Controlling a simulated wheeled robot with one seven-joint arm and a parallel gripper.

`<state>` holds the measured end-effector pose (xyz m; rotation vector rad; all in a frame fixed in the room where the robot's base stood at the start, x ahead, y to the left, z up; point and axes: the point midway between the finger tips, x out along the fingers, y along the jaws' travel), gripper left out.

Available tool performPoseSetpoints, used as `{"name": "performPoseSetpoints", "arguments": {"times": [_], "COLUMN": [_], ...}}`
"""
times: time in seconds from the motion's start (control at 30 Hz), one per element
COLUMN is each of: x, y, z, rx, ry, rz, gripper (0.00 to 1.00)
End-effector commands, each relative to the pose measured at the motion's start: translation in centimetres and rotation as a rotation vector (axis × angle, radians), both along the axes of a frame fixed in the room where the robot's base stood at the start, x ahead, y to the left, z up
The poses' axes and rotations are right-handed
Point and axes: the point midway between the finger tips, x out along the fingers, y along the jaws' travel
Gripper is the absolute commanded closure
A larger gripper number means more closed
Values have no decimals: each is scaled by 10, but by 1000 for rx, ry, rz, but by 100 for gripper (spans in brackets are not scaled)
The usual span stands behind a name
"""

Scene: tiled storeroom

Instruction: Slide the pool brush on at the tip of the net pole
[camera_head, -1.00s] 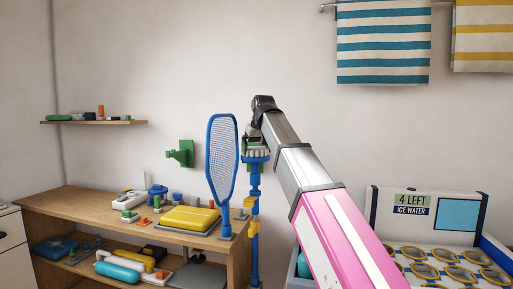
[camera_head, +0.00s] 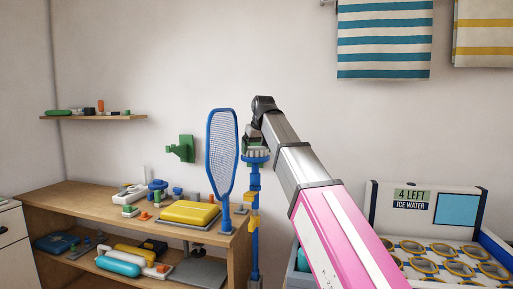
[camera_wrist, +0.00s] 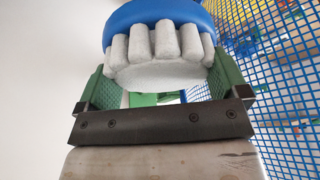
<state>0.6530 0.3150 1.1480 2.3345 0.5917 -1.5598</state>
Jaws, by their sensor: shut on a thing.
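My gripper (camera_head: 257,143) points down and its green fingers are shut on the pool brush (camera_head: 257,160). The brush has a blue back and pale grey bristles, which face up toward my palm. In the wrist view the brush (camera_wrist: 158,45) fills the top middle between the fingers. The blue upright net pole (camera_head: 254,240), with yellow parts, stands directly below the brush in the head view. Brush and pole look in line there; I cannot tell how far the pole tip is inside the brush. In the wrist view the brush hides the tip.
A blue mesh net (camera_head: 221,150) stands upright close left of the pole; its mesh also shows beside my gripper in the wrist view (camera_wrist: 270,90). A wooden bench (camera_head: 75,195) with a yellow case (camera_head: 190,213) is left. A cooler (camera_head: 378,205) stands right.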

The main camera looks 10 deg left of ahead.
Motion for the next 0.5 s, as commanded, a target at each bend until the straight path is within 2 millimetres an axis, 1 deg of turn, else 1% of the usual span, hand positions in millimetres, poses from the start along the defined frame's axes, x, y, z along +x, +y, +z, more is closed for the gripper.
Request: {"name": "performPoseSetpoints", "arguments": {"times": [0.17,0.2,0.5], "x": [0,0,-1], "y": [0,0,0], "z": [-4,-4,-2], "rx": [0,0,0], "ry": [0,0,0], "rz": [0,0,0], "gripper": [36,1,0]}}
